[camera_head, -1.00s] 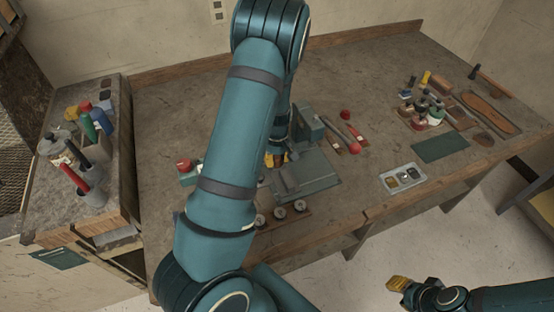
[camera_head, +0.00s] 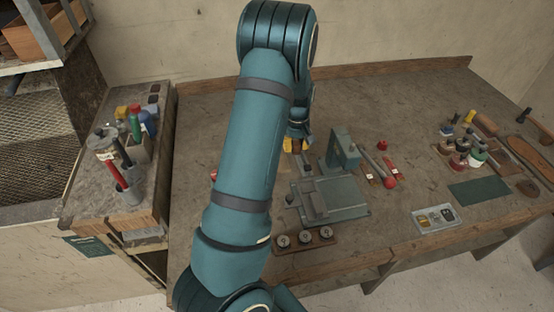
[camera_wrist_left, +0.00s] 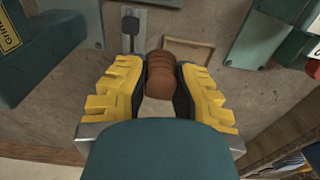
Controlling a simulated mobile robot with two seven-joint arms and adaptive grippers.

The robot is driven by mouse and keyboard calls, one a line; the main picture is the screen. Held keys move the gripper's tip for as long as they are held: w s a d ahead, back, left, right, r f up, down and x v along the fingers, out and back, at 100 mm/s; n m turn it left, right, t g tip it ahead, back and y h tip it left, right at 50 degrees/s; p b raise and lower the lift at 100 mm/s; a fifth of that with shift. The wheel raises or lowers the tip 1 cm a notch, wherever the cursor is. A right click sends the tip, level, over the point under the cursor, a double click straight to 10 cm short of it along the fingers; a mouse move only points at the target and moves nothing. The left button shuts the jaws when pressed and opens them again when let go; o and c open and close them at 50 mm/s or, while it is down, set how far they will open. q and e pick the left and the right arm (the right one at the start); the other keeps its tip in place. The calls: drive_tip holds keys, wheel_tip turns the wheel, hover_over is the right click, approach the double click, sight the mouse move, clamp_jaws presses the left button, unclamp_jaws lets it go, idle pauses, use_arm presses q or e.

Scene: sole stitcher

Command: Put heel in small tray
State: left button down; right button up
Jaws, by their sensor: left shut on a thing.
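The brown, layered heel (camera_wrist_left: 160,75) sits between the yellow fingertips of my left gripper (camera_wrist_left: 158,90) in the left wrist view. The gripper is shut on it. In the head view my left gripper (camera_head: 296,145) is left of the green machine, with its arm crossing the middle of the picture; the heel is too small to make out well there. A small shallow wooden-rimmed tray (camera_wrist_left: 210,46) lies just beyond the heel in the wrist view, partly covered by the gripper. My right gripper is out of view.
The green machine (camera_head: 343,150) and its grey-green base (camera_head: 345,203) stand close to the right of my left gripper. A grey compartment tray (camera_head: 420,222) lies near the front edge. Three round pieces sit on a wooden strip (camera_head: 322,237). Bench behind the machine is clear.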

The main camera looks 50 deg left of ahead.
use_arm(q)
drive_tip(key=s+a, duration=0.1)
drive_tip(key=a, duration=0.9)
wheel_tip(320, 180, down, 10)
drive_tip(key=shift+f+b, duration=0.1)
drive_tip(key=shift+b, duration=0.3)
drive_tip(key=shift+d, duration=0.1)
drive_tip(key=c, duration=1.2)
unclamp_jaws()
drive_tip(key=shift+f, duration=0.15)
drive_tip(key=shift+o, duration=1.4)
drive_tip(key=shift+r, duration=0.2)
